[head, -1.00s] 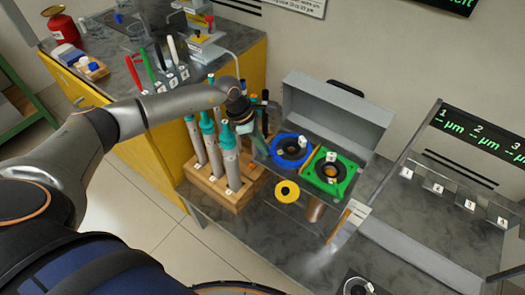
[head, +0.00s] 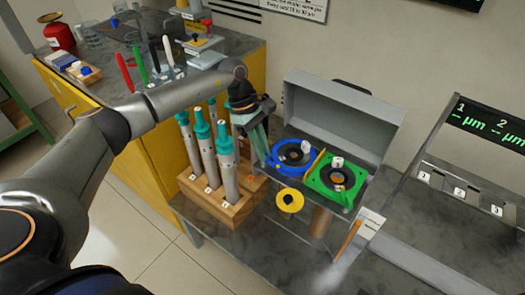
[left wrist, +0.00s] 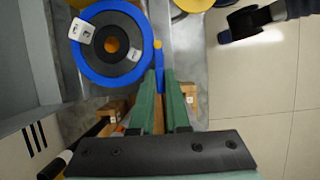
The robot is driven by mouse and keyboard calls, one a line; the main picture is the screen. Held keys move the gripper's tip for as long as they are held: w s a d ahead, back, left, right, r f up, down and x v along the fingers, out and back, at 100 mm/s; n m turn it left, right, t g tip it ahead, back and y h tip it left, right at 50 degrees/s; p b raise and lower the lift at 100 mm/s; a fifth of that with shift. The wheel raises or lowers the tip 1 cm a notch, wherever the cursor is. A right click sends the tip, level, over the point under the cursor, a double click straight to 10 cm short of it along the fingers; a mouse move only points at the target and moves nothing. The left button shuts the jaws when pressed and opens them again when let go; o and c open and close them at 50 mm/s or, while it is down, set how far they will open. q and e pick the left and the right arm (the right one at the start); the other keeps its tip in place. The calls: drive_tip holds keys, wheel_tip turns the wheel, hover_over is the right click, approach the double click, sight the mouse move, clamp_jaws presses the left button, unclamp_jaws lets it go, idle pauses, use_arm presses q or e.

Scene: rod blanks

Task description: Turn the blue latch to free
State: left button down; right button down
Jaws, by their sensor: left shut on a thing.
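The blue latch (left wrist: 159,80) is a narrow blue bar beside a blue ring (left wrist: 112,45) with a dark disc and an orange centre. A yellow tip shows at the bar's far end. The blue ring also shows in the head view (head: 293,156), on the grey case, left of a green square mount (head: 335,182). My left gripper (left wrist: 161,78) is shut on the blue latch, its green fingers on either side of it. In the head view my left gripper (head: 262,158) is at the left edge of the blue ring, and its fingers hide the latch there.
A wooden block (head: 226,208) with several teal-topped rods stands left of the gripper. A raised grey lid (head: 340,108) is behind the rings. A yellow disc (head: 290,200) hangs in front. A grey tray (head: 428,258) lies to the right.

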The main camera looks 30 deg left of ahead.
idle(0.3)
use_arm(q)
drive_tip(key=c, duration=0.9)
unclamp_jaws()
drive_tip(key=v, duration=1.2)
drive_tip(key=shift+r+p, duration=0.3)
